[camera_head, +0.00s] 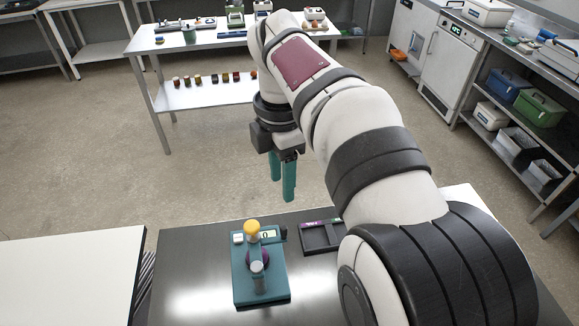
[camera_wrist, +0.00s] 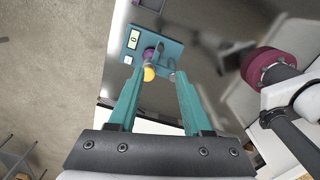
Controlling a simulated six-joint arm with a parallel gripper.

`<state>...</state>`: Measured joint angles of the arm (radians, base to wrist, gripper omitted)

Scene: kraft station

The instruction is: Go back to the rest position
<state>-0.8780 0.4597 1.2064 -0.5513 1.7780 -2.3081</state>
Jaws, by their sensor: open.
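My gripper (camera_head: 283,178) has two teal fingers pointing down and hangs in the air beyond the far edge of the dark table (camera_head: 190,270). Its fingers also show in the wrist view (camera_wrist: 158,100), spread apart with nothing between them. A teal device (camera_head: 260,285) stands on the dark table, with a yellow knob (camera_head: 252,228), a purple round part (camera_head: 258,258), a grey cylinder and a small display. In the wrist view the teal device (camera_wrist: 170,50) lies beyond the fingertips, apart from them.
A dark tray (camera_head: 322,237) lies right of the device, partly hidden by my arm. A white table (camera_head: 70,275) stands at the left. A back bench (camera_head: 190,45) holds instruments, with several small jars on its lower shelf. Shelves with bins (camera_head: 540,108) stand at the right. Open floor lies between.

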